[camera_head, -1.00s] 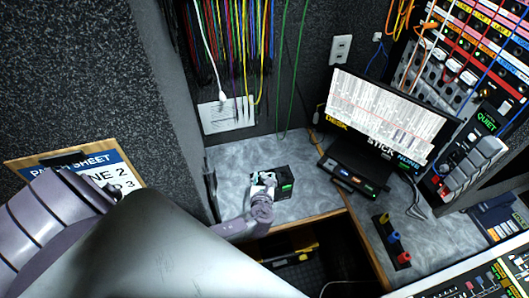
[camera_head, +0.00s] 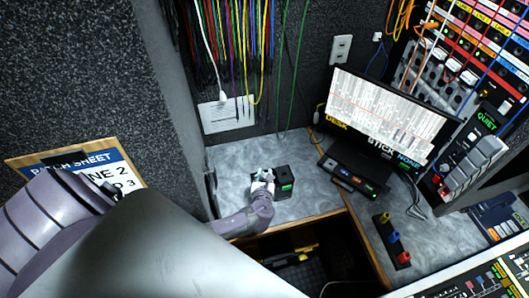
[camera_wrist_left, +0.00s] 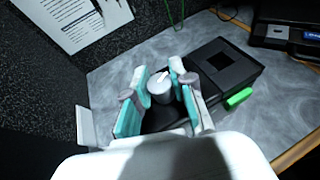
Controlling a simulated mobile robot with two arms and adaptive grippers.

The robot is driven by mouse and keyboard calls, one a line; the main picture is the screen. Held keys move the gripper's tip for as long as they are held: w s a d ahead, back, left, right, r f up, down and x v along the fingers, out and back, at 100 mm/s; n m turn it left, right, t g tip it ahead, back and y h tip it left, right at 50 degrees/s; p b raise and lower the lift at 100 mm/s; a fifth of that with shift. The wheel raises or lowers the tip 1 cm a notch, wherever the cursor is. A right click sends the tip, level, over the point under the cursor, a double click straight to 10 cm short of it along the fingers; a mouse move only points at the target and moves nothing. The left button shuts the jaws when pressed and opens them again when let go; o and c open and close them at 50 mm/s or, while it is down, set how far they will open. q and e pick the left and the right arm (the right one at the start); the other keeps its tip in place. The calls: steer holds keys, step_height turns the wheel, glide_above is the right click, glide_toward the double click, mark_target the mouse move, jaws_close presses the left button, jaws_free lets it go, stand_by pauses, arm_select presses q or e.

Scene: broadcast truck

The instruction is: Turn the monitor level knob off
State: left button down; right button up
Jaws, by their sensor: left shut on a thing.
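A small black box (camera_head: 284,190) sits on the grey counter, with a green label on its side. In the left wrist view the box (camera_wrist_left: 232,68) shows a round grey knob (camera_wrist_left: 160,88) with a white pointer line on its top. My left gripper (camera_head: 263,179) reaches the box's left part from above. In the left wrist view its teal-padded fingers (camera_wrist_left: 159,84) stand on both sides of the knob, shut on it. The knob is hidden by the gripper in the head view. My right gripper is not in view.
The grey counter (camera_head: 235,155) is clear around the box. A monitor (camera_head: 385,115) stands to the right, with a small panel before it. Cables hang above a white wall plate (camera_head: 228,116). A clipboard (camera_head: 115,168) is at the left.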

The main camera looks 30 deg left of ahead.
arm_select(q)
steer(key=n+g+y+b, duration=0.1)
steer(key=n, duration=0.1)
steer(key=n+g+y, duration=0.1)
steer(key=g+y, duration=0.1)
steer(key=shift+w+d+f+n+b, duration=0.1)
steer(key=shift+f+n+b, duration=0.05)
steer(key=shift+n+b, duration=0.25)
steer(key=n+g+y+b, duration=0.2)
steer(key=n+g, duration=0.1)
steer(key=shift+f+n+g+y+b, duration=0.1)
steer(key=shift+n+g+y+b, duration=0.2)
steer(key=shift+b, duration=0.05)
steer(key=n+g+b, duration=0.9)
steer(key=g+b, duration=0.1)
steer(key=b, duration=0.2)
steer(key=shift+g, duration=0.3)
steer(key=shift+r+n+g+h+b, duration=0.2)
steer(key=shift+n+g+h+b, duration=0.3)
steer(key=shift+n+g+b, duration=0.7)
steer(key=c, duration=0.9)
jaws_free()
steer(key=shift+c, duration=0.2)
steer(key=shift+t, duration=0.3)
